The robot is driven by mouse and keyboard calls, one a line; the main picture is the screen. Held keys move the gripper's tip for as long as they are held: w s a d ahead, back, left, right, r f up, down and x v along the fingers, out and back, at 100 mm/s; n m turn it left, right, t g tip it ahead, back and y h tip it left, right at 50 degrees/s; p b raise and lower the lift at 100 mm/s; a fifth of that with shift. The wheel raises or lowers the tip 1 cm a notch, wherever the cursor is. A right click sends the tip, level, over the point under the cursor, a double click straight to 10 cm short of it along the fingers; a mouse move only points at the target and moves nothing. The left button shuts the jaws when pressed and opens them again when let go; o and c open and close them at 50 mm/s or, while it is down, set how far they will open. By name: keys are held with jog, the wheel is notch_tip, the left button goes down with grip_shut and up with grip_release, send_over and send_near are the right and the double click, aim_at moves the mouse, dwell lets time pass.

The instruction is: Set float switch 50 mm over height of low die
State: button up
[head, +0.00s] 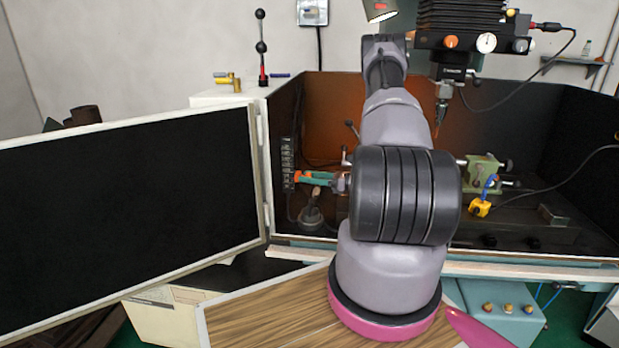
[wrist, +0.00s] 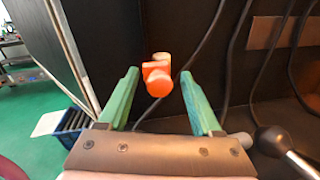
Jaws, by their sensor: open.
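My gripper (wrist: 157,85), with green fingers, is open and points at the tank's dark left wall. An orange-red part (wrist: 157,78), likely the float switch, sits between the fingertips in the wrist view; there is a visible gap on each side, and I cannot tell its depth exactly. In the head view, the green fingers (head: 313,178) are beside an upright marked scale (head: 287,165) on that wall. I cannot tell for certain which part is the low die; a small metal block (head: 553,215) lies low at the tank's right. My arm hides the tank's middle.
A green fixture (head: 484,173) and a yellow block (head: 480,208) with a blue part stand in the tank. The machine head (head: 461,45) hangs above. The tank door (head: 130,205) is swung open at left. A ball-ended lever (wrist: 272,140) is close to my gripper's right.

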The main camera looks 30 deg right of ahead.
jog(key=v, duration=1)
jog(key=shift+s+d, duration=0.15)
jog(key=shift+d, duration=0.05)
jog(key=s+a+r+n+g+h, duration=0.1)
jog(key=s+a+r+n+g, duration=0.1)
jog(key=a+r+n+g, duration=0.55)
jog(key=s+a+r+n+g+h, duration=0.1)
jog(key=a+r+n+g, duration=0.2)
jog(key=a+r+n, duration=0.7)
jog(key=s+a+r+n+t+h, duration=0.2)
jog(key=s+a+r+n+h, duration=0.1)
jog(key=s+r, duration=0.5)
jog(key=s+a+r+n+t+h, duration=0.3)
jog(key=s+r+h, duration=0.3)
jog(key=r, duration=0.6)
jog(key=s, duration=0.2)
jog(key=shift+s+t, duration=0.3)
jog(key=shift+t, duration=0.05)
